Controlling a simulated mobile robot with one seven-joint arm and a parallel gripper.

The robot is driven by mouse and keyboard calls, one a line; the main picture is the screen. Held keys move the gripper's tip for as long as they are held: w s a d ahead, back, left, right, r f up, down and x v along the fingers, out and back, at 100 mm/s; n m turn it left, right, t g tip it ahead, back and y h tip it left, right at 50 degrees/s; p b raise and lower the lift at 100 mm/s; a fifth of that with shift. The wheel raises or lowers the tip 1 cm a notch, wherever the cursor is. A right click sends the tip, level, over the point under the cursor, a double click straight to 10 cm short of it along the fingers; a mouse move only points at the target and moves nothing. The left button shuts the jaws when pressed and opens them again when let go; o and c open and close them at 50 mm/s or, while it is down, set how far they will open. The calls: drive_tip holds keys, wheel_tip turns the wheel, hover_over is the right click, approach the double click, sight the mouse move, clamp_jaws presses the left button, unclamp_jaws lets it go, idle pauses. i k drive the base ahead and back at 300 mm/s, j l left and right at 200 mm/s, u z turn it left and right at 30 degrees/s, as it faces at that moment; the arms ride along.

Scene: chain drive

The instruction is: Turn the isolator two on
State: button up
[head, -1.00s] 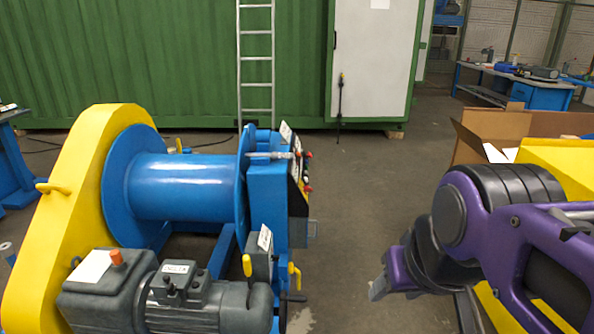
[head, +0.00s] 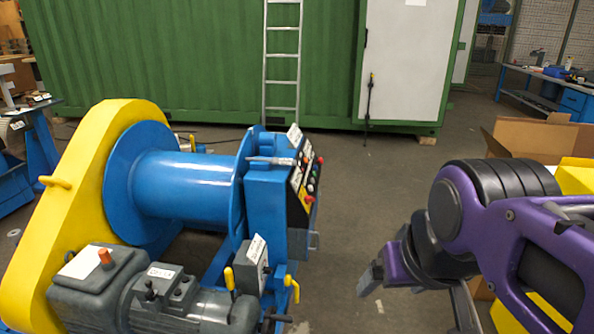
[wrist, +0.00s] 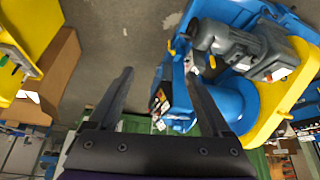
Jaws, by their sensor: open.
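A blue and yellow winch machine stands at the left in the head view, with a blue drum (head: 190,188). On its right end is a dark control panel (head: 304,182) with red, green and other small knobs and white labels. A grey box with a white label (head: 256,250) and yellow handles sits lower, by the motor. I cannot read which control is isolator two. My gripper (head: 415,296) is right of the machine, apart from it. In the wrist view my gripper (wrist: 160,85) is open and empty, its fingers spread; the panel (wrist: 160,102) shows between them, farther off.
A grey motor (head: 165,300) fills the machine's front. A cardboard box (head: 530,138) stands at the right, beside something yellow. A green container (head: 190,60) with a ladder (head: 282,70) stands behind. Grey floor (head: 365,180) lies open between machine and arm.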

sight(309, 199)
drive_tip(key=i+l+u, duration=0.2)
drive_tip(key=u, duration=0.3)
drive_tip(key=i+l+u, duration=0.2)
drive_tip(key=u, duration=0.25)
drive_tip(key=i+l+u, duration=0.1)
drive_tip(key=l+u, duration=0.75)
drive_tip(key=l, duration=0.35)
drive_tip(key=l+u, duration=0.15)
drive_tip(key=l, duration=0.65)
drive_tip(key=i, duration=0.05)
